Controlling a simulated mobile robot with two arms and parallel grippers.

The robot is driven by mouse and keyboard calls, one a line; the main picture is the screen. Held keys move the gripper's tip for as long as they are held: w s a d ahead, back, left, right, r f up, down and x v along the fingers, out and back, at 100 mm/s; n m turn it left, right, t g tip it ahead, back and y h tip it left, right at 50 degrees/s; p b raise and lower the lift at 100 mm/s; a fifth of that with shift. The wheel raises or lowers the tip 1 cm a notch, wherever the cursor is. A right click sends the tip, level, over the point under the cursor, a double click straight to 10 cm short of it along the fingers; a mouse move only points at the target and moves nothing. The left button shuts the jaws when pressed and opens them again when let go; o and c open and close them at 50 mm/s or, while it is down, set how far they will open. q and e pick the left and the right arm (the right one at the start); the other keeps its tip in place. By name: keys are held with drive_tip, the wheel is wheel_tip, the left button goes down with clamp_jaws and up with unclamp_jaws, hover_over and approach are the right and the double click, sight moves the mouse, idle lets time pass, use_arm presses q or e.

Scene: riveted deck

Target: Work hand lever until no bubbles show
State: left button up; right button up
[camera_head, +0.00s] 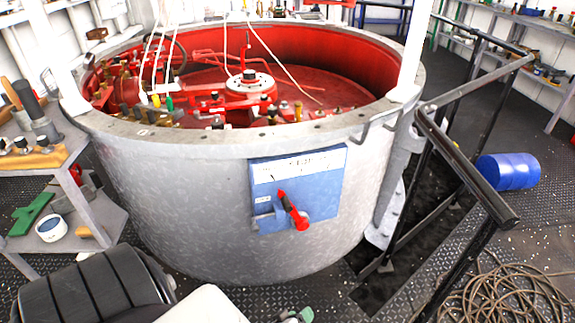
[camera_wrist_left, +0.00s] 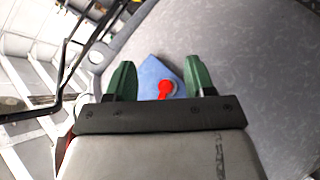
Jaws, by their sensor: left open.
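The hand lever (camera_head: 293,210) is red and mounted on a blue panel (camera_head: 264,201) on the outside of a large grey round tank. It slants down to the right. A pale strip with dark markings (camera_head: 300,165) runs along the panel's top; I cannot make out any bubbles. My left gripper (camera_head: 298,316) shows only as a green tip at the bottom edge, below the lever. In the left wrist view, the left gripper (camera_wrist_left: 160,77) is open, with green fingers apart. The red lever (camera_wrist_left: 166,89) appears between them, beyond the fingers and not gripped. My right gripper is not seen.
The grey tank (camera_head: 200,190) has a red interior with fittings and cables. A black handrail (camera_head: 465,170) stands to its right, with a coiled hose (camera_head: 505,295) and blue drum (camera_head: 508,171) on the deck. A loaded shelf (camera_head: 70,225) stands left.

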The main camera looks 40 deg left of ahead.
use_arm(q)
drive_tip(key=w+a+r+n+t+y+b, duration=0.4)
drive_tip(key=w+r+n+b, duration=0.1)
drive_tip(key=w+n, duration=0.2)
drive_tip(key=n+g+y+b, duration=0.2)
drive_tip(key=n+y+b, duration=0.75)
drive_tip(key=n, duration=1.05)
approach(287, 206)
wheel_tip(287, 206, down, 2)
drive_tip(key=w+y+p, duration=0.1)
drive_tip(key=y+p, duration=0.1)
drive_tip(key=shift+h, duration=0.25)
drive_tip(key=x, duration=0.6)
drive_tip(key=b+x, duration=0.1)
drive_tip(key=x, duration=0.2)
drive_tip(key=shift+w+a+f, duration=0.15)
drive_tip(key=shift+a+f, duration=0.05)
drive_tip(key=shift+a, duration=0.1)
drive_tip(key=shift+w+a+r, duration=0.2)
drive_tip(key=shift+w+a, duration=0.15)
drive_tip(key=shift+a, duration=0.1)
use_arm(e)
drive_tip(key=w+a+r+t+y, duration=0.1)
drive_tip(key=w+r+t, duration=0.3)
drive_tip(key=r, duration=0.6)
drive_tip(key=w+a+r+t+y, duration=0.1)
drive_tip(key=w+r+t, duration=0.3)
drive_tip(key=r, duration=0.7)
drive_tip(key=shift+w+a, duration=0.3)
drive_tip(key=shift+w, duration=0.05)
